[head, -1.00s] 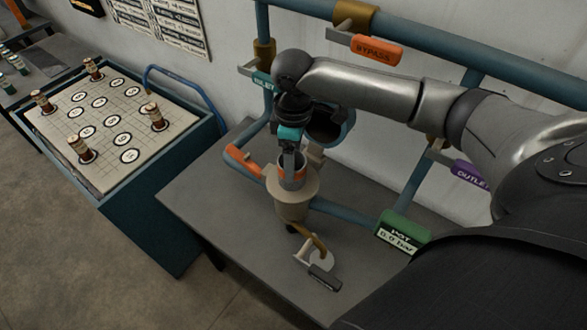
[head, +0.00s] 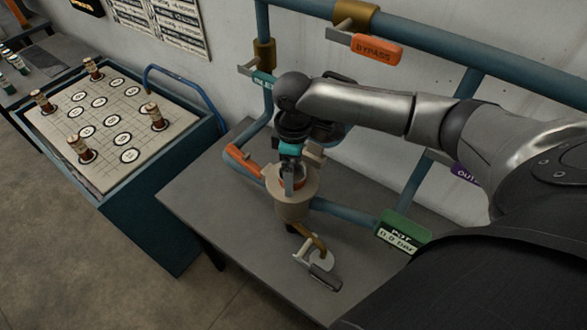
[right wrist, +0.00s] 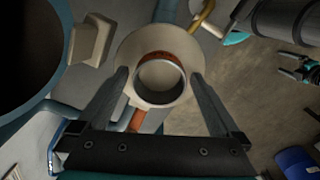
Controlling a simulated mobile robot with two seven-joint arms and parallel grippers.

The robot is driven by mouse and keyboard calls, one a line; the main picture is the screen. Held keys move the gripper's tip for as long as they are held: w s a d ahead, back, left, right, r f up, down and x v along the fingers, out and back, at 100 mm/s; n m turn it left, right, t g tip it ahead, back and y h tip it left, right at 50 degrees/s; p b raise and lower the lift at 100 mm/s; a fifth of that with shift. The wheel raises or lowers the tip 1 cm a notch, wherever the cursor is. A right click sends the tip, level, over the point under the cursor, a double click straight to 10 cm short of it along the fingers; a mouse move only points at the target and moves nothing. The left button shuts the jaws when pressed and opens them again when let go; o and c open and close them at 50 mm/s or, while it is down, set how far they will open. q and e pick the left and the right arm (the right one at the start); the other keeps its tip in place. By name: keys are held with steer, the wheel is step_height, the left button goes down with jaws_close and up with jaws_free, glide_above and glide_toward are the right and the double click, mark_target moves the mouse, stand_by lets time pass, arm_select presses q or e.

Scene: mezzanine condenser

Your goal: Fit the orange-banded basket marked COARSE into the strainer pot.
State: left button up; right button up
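The strainer pot (head: 292,206) is a beige cup on the grey bench. The orange-banded basket (right wrist: 160,78) sits down inside its mouth, with the ring-shaped rim and part of the orange band showing in the right wrist view. The COARSE marking cannot be read. My right gripper (right wrist: 158,76) points down over the pot. Its fingers stand apart on either side of the basket, with a visible gap to the rim. In the head view the gripper partly hides the basket. My left gripper (right wrist: 292,67) shows small at the right edge of the right wrist view, prongs apart and empty.
Blue pipes with an orange BYPASS tag (head: 377,48) run behind the pot. A green gauge box (head: 403,233) stands to its right, and a lever (head: 322,272) lies in front. A trolley with a gridded board (head: 108,125) stands left. The bench's front left is clear.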

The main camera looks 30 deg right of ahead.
step_height(320, 180, up, 12)
steer(key=shift+r, duration=0.2)
stand_by(0.4)
stand_by(0.5)
